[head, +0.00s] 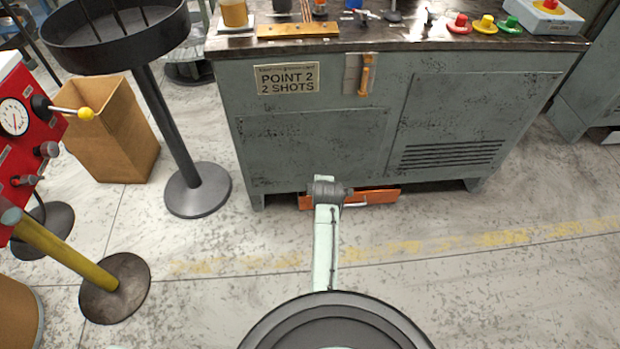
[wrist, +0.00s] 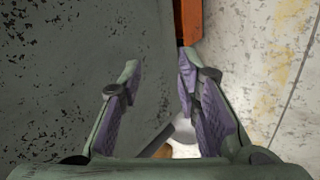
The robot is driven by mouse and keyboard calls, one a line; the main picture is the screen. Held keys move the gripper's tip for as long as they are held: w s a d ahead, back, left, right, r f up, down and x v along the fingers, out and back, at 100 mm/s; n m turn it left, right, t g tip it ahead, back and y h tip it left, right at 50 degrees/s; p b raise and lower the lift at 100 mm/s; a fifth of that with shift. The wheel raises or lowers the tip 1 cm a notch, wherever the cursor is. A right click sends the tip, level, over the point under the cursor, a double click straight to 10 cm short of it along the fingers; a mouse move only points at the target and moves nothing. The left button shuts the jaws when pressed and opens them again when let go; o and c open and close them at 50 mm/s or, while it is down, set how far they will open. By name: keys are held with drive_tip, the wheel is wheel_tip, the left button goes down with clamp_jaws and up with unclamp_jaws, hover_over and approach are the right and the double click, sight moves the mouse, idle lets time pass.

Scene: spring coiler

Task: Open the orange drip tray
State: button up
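The orange drip tray (head: 378,197) sits low under the front of the grey-green machine cabinet, close to the floor. A pale bar handle (head: 355,204) shows on its front. My arm link covers part of the tray's left half. My gripper is hidden in the head view. In the wrist view my gripper (wrist: 158,62) is open, with nothing held between its purple-padded fingers. An orange strip of the tray (wrist: 190,20) shows at the top, just beyond the right fingertip. I cannot tell whether they touch. The handle cannot be made out clearly there.
The cabinet (head: 310,140) rises directly above the tray, and its dark panel fills the wrist view's left side. A black round stand (head: 197,190), a cardboard box (head: 112,135) and a red gauge unit (head: 20,140) stand at left. The floor right of my arm is clear.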

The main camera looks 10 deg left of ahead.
drive_tip(key=shift+t+y, duration=0.4)
drive_tip(key=shift+t, duration=0.3)
drive_tip(key=a+r, duration=0.2)
drive_tip(key=r, duration=0.1)
drive_tip(key=w+a+r, duration=0.1)
drive_tip(key=shift+a+r, duration=0.15)
drive_tip(key=shift+r, duration=0.2)
